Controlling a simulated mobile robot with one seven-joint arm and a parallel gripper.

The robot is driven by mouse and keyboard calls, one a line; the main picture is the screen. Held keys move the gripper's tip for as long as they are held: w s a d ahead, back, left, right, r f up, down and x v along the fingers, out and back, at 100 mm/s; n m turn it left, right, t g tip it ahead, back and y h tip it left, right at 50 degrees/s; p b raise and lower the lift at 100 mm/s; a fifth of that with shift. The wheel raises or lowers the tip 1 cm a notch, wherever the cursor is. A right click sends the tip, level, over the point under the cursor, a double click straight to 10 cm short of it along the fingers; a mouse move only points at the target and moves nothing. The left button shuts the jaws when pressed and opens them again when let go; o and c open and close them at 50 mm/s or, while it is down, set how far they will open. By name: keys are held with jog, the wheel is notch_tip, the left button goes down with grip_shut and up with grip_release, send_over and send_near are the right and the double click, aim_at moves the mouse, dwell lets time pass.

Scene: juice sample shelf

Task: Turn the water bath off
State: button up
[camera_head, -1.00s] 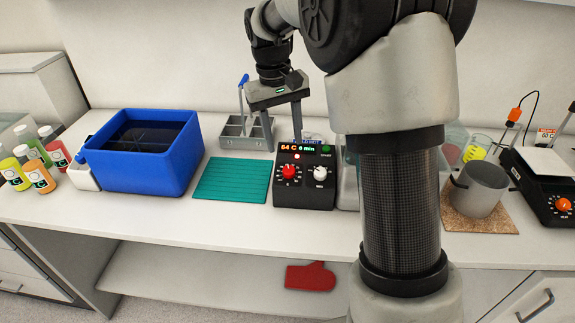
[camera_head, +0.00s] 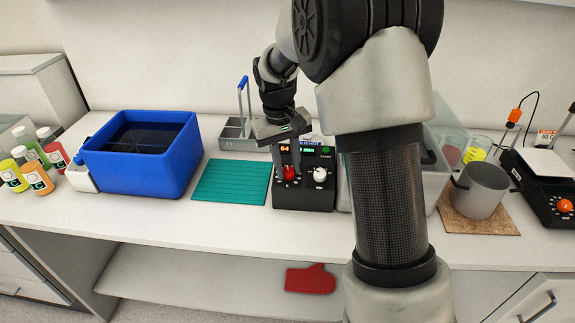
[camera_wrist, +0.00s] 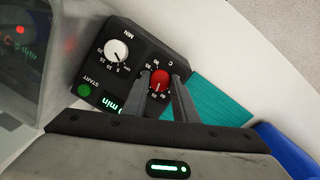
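The water bath's black control box (camera_head: 318,195) stands on the counter, with a lit display showing a red 64 and green text partly hidden by my gripper. Its red knob (camera_wrist: 160,79), on the temperature scale marked C, is also seen in the head view (camera_head: 289,173). A white knob (camera_wrist: 116,50) marked MIN and a green START button (camera_wrist: 84,90) are beside it. My gripper (camera_head: 287,168) points down over the box. In the wrist view its fingers (camera_wrist: 160,82) are on both sides of the red knob, closed in against it.
A clear tank (camera_wrist: 25,60) adjoins the box. A teal mat (camera_head: 232,182) and a blue tub (camera_head: 150,175) lie to the left, and a grey rack (camera_head: 237,143) behind. A metal beaker (camera_head: 480,192) stands on a cork mat to the right. Several bottles (camera_head: 38,178) stand far left.

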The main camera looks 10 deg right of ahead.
jog(key=c, duration=0.4)
jog(key=shift+c, duration=0.2)
jog(key=n+h+p, duration=0.1)
jog(key=n, duration=0.4)
jog(key=shift+a+r+n, duration=0.1)
jog(key=shift+a+n, duration=0.05)
jog(key=shift+n, duration=0.15)
jog(key=n, duration=0.3)
jog(key=n+t+h+p, duration=0.1)
jog(key=n, duration=0.2)
jog(key=shift+s+a+t+p, duration=0.1)
jog(key=shift+t+p, duration=0.2)
jog(key=n+t+p, duration=0.1)
jog(key=n, duration=0.5)
jog(key=shift+s+n, duration=0.15)
jog(key=shift+n, duration=0.15)
jog(key=n+p, duration=0.1)
jog(key=n, duration=0.1)
jog(key=n+t+p, duration=0.1)
jog(key=n, duration=0.2)
jog(key=shift+n+t, duration=0.3)
